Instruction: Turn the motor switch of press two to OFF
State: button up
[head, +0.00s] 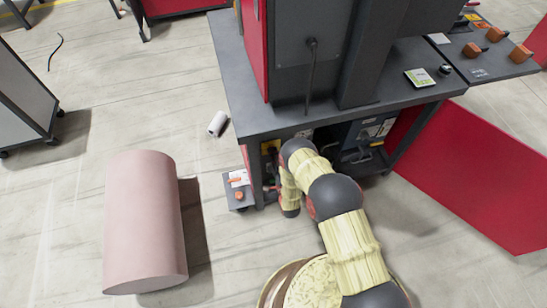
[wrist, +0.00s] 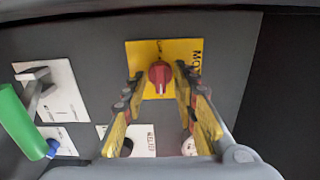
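The motor switch (wrist: 160,75) is a red rotary knob on a yellow plate (wrist: 188,50) in the wrist view. The plate has dark lettering along its right side, partly readable as "MOT". A pale mark shows on the lower part of the knob. My gripper (wrist: 159,80) is open, with one finger on each side of the knob. I cannot tell whether the fingers touch it. In the head view my arm reaches under the bench top, and the gripper itself is hidden there.
Left of the switch are a lever switch (wrist: 40,82) on a white plate and a green handle (wrist: 14,118). The head view shows the bench (head: 245,105), a red panel (head: 480,175), a pink cylinder (head: 145,220) and a small white roll (head: 217,124) on the floor.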

jog(key=c, duration=0.3)
jog(key=c, duration=0.4)
grip_shut()
